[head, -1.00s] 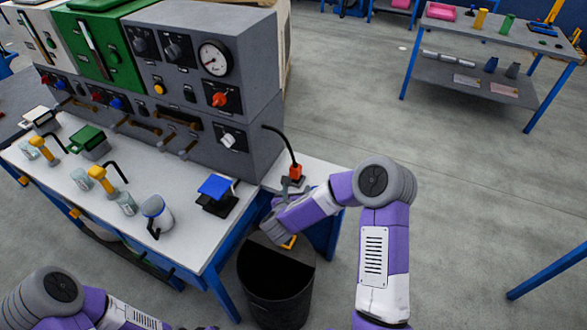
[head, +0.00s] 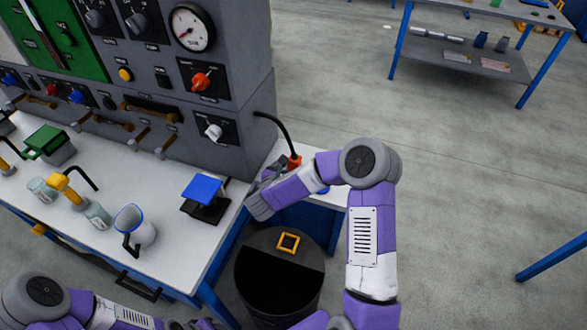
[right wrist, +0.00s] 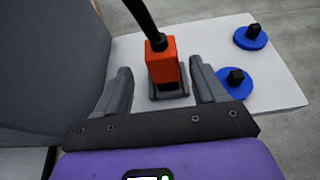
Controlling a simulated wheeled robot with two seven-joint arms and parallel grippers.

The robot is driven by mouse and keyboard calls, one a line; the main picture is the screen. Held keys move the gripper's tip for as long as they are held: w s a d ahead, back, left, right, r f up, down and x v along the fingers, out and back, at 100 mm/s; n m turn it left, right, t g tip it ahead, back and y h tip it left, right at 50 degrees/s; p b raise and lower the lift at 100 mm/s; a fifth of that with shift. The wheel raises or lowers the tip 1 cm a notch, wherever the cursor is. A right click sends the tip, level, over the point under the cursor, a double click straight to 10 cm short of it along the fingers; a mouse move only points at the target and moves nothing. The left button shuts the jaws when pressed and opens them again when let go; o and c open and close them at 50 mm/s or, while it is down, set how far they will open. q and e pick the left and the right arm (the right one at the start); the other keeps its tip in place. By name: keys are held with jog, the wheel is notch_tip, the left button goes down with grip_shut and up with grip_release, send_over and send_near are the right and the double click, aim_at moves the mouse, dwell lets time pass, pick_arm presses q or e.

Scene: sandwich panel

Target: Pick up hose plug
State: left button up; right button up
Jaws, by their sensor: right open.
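The hose plug is an orange block (head: 295,161) with a black hose running from its top to the grey panel. In the right wrist view the plug (right wrist: 161,62) stands upright in a dark square socket (right wrist: 170,93) on a white side table. My right gripper (right wrist: 161,75) is open, with one finger on each side of the plug and visible gaps beside it. In the head view my right gripper (head: 266,178) is just left of the plug. My left gripper (head: 192,324) is partly cut off at the bottom edge, and its jaws are unclear.
Two blue discs with black knobs (right wrist: 250,37) (right wrist: 234,82) lie right of the plug. The grey panel (head: 225,150) stands close on the left. A black bin (head: 245,262) is below my right arm. A blue-topped black stand (head: 203,188) is on the workbench.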

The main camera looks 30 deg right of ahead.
aim_at(296, 160)
jog(key=b+x, duration=0.1)
jog(key=x, duration=0.6)
jog(key=shift+s+d+b, duration=0.1)
jog(key=shift+b, duration=0.2)
jog(key=c, duration=1.1)
jog(key=shift+r, duration=0.1)
